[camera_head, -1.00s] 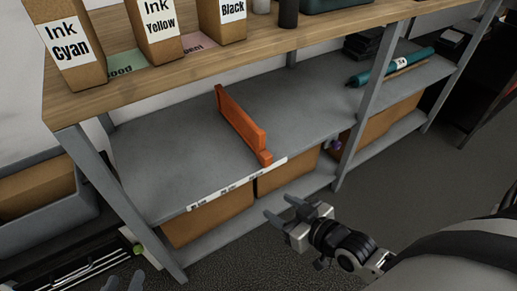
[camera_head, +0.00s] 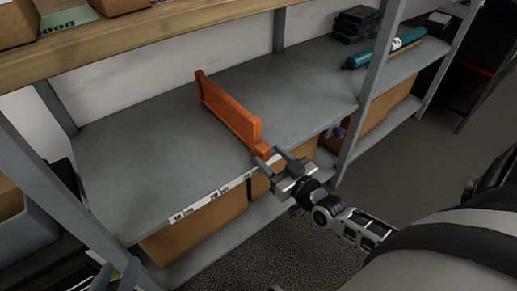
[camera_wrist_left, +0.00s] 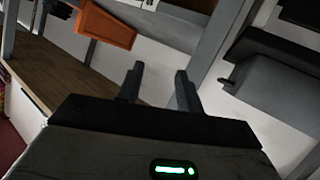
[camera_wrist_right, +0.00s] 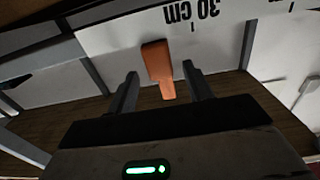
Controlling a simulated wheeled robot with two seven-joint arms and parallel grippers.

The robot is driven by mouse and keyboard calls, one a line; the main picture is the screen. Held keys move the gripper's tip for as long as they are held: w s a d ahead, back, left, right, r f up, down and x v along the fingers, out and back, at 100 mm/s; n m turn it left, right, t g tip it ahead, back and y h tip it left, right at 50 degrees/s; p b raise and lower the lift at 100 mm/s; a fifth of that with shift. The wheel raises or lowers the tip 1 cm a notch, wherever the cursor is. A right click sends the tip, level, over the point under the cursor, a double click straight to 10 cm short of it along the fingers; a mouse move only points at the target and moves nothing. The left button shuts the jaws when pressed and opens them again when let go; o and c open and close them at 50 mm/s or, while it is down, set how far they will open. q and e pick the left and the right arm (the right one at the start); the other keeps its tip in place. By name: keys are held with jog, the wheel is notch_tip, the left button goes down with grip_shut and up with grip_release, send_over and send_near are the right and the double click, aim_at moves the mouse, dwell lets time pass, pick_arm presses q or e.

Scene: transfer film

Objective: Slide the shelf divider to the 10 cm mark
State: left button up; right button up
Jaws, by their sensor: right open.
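The orange shelf divider (camera_head: 230,112) stands upright on the grey middle shelf (camera_head: 150,130), running back to front, with a small tab at its front end. It also shows in the right wrist view (camera_wrist_right: 157,62). My right gripper (camera_head: 272,160) is open at that tab, and in its wrist view the tab's end (camera_wrist_right: 168,92) lies between the spread fingers; contact cannot be told. A white scale strip (camera_head: 205,197) runs along the shelf's front edge; a "30 cm" mark (camera_wrist_right: 192,12) shows near the divider. My left gripper (camera_head: 116,278) is low at bottom left, open and empty in its wrist view (camera_wrist_left: 160,72).
Wooden top shelf (camera_head: 130,32) is above; a grey upright post (camera_head: 370,85) stands right of the divider. A teal roll (camera_head: 385,48) lies beyond that post. Cardboard boxes (camera_head: 195,232) sit below.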

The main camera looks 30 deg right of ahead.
aim_at(259, 146)
pick_arm(q)
jog(key=shift+d+r+t+h+b, duration=0.2)
jog(key=shift+r+t+h+b, duration=0.15)
jog(key=shift+b, duration=0.25)
pick_arm(e)
jog(key=w, duration=0.5)
jog(key=shift+w+a, duration=0.25)
jog(key=shift+w, duration=0.1)
pick_arm(q)
jog(key=shift+r, duration=0.1)
